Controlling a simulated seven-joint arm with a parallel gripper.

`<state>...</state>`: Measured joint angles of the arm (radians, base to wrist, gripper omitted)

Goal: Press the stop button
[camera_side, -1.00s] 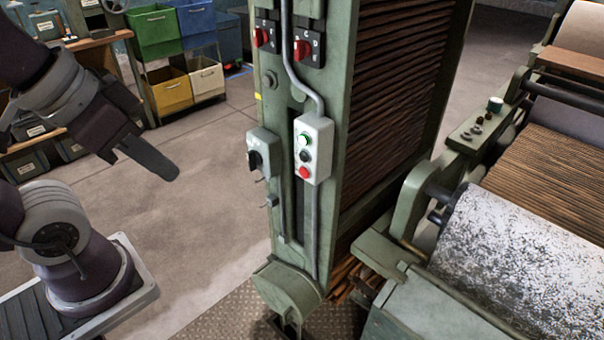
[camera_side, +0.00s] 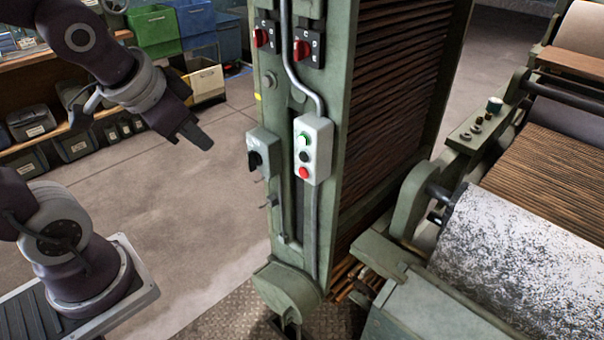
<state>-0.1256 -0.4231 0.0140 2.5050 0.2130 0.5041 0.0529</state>
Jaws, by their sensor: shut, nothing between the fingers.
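A light grey push-button box (camera_side: 316,144) is fixed to the green machine column. It carries a green button (camera_side: 304,138) on top, a black button (camera_side: 304,156) in the middle and a red button (camera_side: 303,172) at the bottom. The red button looks like the stop button; no label on it can be read. My gripper (camera_side: 207,143) is shut and empty. It hangs in the air to the left of the box, at about the height of the upper buttons in the picture, and touches nothing.
A grey box with a black rotary knob (camera_side: 255,159) sits between my gripper and the button box. Two red rotary switches (camera_side: 302,50) are higher on the green column (camera_side: 348,105). Rollers (camera_side: 510,255) stand at the right.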

